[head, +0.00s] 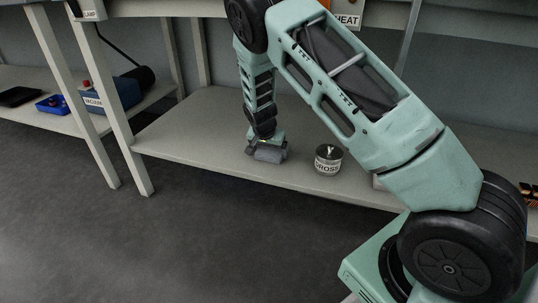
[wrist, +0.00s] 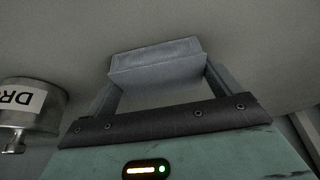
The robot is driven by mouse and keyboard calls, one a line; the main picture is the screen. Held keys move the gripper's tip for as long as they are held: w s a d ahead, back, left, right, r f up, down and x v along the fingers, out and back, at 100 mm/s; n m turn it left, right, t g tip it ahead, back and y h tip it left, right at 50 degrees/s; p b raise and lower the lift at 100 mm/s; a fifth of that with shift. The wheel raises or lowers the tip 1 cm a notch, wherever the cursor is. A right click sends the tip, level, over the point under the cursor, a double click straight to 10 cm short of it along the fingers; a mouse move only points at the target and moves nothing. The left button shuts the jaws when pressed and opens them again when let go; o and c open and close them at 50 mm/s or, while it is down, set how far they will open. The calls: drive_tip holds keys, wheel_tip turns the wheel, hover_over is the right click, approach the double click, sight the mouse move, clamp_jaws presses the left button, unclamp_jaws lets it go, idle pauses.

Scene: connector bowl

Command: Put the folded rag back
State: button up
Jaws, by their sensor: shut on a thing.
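The folded rag (wrist: 158,62) is a grey-blue block held between the two fingers of my gripper (wrist: 162,82) in the wrist view. In the head view the rag (head: 269,155) is at the tip of my gripper (head: 264,147), low over the lower shelf (head: 200,130) of the bench. I cannot tell whether the rag touches the shelf. My gripper is shut on it and points downward.
A metal tin labelled DROSS (head: 328,159) stands just right of the rag; it also shows at the left of the wrist view (wrist: 32,110). A blue box labelled VACUUM (head: 112,95) and a blue tray (head: 53,104) sit on the left shelf. The shelf left of my gripper is clear.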

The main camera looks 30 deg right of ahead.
drive_tip(key=shift+r, duration=0.1)
drive_tip(key=shift+f, duration=0.2)
drive_tip(key=o, duration=0.8)
drive_tip(key=shift+c, duration=0.2)
drive_tip(key=shift+r, duration=0.2)
